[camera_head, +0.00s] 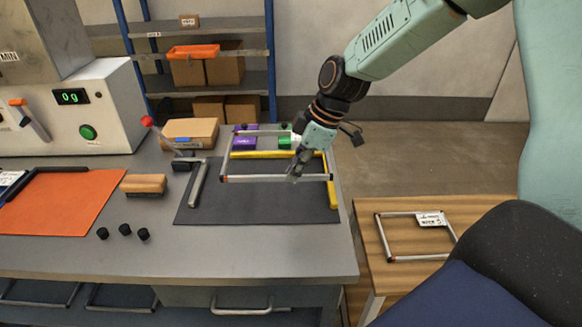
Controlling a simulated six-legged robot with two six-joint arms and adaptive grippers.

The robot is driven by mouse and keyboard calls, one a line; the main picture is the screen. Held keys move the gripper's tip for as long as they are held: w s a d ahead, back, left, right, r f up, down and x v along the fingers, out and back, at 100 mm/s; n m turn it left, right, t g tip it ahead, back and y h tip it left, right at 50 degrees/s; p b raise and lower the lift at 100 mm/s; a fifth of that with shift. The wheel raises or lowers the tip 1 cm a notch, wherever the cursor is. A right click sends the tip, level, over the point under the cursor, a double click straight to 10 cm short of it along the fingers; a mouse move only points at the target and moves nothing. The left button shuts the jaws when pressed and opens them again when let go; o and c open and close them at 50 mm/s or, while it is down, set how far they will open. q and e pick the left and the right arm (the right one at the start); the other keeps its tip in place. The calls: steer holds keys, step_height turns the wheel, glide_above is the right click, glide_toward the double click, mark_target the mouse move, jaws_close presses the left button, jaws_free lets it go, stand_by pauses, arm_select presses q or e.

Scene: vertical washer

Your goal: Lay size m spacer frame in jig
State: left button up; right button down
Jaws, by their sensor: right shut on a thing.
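A silver spacer frame with orange corners (256,178) is held by my right gripper (293,176), which is shut on its near bar. The frame looks roughly level over the dark mat (260,208), beside and over the yellow bars of the jig (334,194). I cannot tell whether it touches the jig or hovers just above it. The gripper hides a small part of the near bar. A second spacer frame (384,239) with a white label lies on a small wooden table at the right; its size marking is too small to read. My left gripper is not in view.
A lever clamp with a red knob (147,121) stands left of the mat. A purple block (244,142) and a green block (285,142) are behind the jig. The wooden table (377,206) stands right.

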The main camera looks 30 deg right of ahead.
steer(key=f, duration=0.1)
steer(key=f+b, duration=0.1)
steer(key=f, duration=0.1)
steer(key=shift+w+d+b, duration=0.25)
steer(key=shift+d+b, duration=0.05)
steer(key=shift+s+a+f+b, duration=0.1)
steer(key=shift+a+f+b, duration=0.4)
steer(key=shift+a+b, duration=0.25)
steer(key=shift+s+f+b, duration=0.15)
steer(key=shift+f+b, duration=0.15)
steer(key=shift+b, duration=0.05)
steer(key=f+b, duration=0.2)
steer(key=d+f, duration=0.1)
steer(key=f, duration=0.1)
steer(key=shift+w+b, duration=0.25)
steer(key=shift+b, duration=0.15)
steer(key=shift+a, duration=0.15)
steer(key=shift+s+a, duration=0.15)
steer(key=shift+a, duration=0.1)
steer(key=shift+d+f, duration=0.1)
steer(key=shift+d, duration=0.3)
steer(key=shift+a, duration=0.25)
steer(key=shift+s+a, duration=0.1)
steer(key=shift+a, duration=0.05)
steer(key=shift+d, duration=0.2)
steer(key=shift+a, duration=0.15)
